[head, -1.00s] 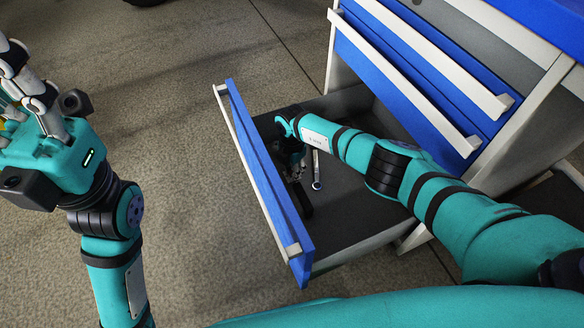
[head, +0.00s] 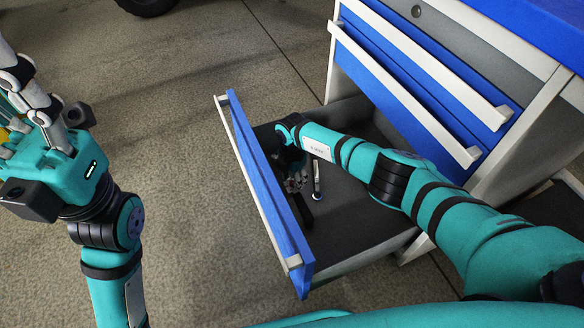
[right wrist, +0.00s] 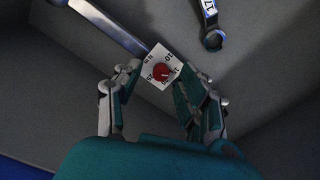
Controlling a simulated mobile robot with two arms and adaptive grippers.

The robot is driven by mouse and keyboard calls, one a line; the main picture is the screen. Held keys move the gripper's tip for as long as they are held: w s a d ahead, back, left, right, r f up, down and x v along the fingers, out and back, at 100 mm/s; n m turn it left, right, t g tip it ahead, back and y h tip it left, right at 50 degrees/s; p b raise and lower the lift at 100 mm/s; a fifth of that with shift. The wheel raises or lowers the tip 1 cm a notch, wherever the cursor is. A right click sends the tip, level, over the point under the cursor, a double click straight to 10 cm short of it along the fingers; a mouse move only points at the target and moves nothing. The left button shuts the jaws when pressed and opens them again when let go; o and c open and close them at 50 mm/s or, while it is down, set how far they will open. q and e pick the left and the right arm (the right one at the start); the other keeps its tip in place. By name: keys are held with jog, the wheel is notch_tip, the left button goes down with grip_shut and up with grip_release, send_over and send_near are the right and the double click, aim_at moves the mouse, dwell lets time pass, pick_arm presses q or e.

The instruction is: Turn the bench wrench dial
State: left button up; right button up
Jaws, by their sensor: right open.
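The dial (right wrist: 160,67) is a white square plate with numbers around a red centre knob. It lies at the end of a grey metal bar (right wrist: 112,27) in the right wrist view. My right gripper (right wrist: 158,82) is open inside the drawer, with a finger on either side of the dial; I cannot tell whether they touch it. In the head view my right gripper (head: 296,182) hides the dial. My left gripper (head: 35,105) is raised at the far left, away from the drawer; its fingertips are not clear.
A ring-ended wrench (right wrist: 211,28) marked 17 lies near the dial; its ring end (head: 317,195) also shows in the head view. The open drawer (head: 352,222) has a blue front (head: 265,185) with a white handle. The cabinet (head: 420,75) stands behind it.

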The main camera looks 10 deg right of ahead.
aim_at(292, 183)
notch_tip(292, 183, up, 11)
jog(key=shift+r, duration=0.15)
dwell(0.6)
